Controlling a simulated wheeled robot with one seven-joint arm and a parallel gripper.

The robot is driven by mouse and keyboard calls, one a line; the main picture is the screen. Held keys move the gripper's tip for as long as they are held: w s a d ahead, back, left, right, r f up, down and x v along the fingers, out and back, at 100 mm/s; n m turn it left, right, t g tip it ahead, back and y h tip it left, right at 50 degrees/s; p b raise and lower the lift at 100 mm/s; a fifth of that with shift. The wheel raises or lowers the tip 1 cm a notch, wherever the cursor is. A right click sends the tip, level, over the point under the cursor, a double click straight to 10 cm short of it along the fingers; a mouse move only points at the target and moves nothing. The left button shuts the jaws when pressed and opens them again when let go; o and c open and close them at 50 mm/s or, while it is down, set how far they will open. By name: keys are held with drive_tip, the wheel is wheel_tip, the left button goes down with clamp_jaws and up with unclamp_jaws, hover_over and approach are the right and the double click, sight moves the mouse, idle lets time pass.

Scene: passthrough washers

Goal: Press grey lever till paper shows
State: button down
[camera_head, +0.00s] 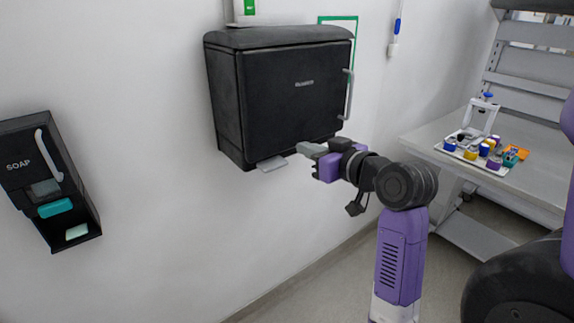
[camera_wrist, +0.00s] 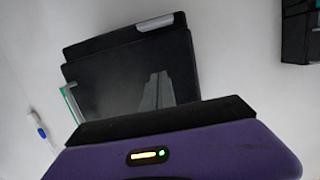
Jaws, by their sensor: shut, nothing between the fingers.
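A black dispenser (camera_head: 290,95) hangs on the wall; it also shows in the wrist view (camera_wrist: 125,80), turned over. A grey curved bar lever (camera_head: 348,95) runs down the right edge of its front. A pale grey flat tab (camera_head: 272,163) sticks out under its bottom edge and also shows in the wrist view (camera_wrist: 155,22). I cannot tell if that tab is paper or a fixed part. My gripper (camera_head: 304,148) is shut and empty, just below the dispenser's bottom edge, right of the tab and below the lever. Contact with the dispenser cannot be told.
A black soap dispenser (camera_head: 45,180) with its own grey lever hangs at the left. A bench (camera_head: 420,135) at the right bears a white tray (camera_head: 510,165) of coloured jars. A blue and white item (camera_head: 395,35) hangs on the wall. The wall between the dispensers is clear.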

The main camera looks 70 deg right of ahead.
drive_tip(key=shift+a+f+n+y, duration=0.3)
drive_tip(key=shift+a+f+y, duration=0.1)
drive_tip(key=shift+f, duration=0.3)
drive_tip(key=shift+w+d, duration=0.1)
drive_tip(key=p, duration=0.2)
hover_over(281, 163)
drive_tip(key=a, duration=0.2)
drive_tip(key=shift+s+a+f, duration=0.1)
drive_tip(key=shift+s+f, duration=0.1)
drive_tip(key=shift+f, duration=0.4)
drive_tip(key=shift+s+a+f, duration=0.1)
drive_tip(key=shift+s+f, duration=0.05)
drive_tip(key=shift+f, duration=0.45)
drive_tip(key=f, duration=0.2)
drive_tip(key=shift+s+a+f, duration=0.1)
drive_tip(key=shift+s+f, duration=0.1)
drive_tip(key=shift+f, duration=0.8)
drive_tip(key=shift+f, duration=0.1)
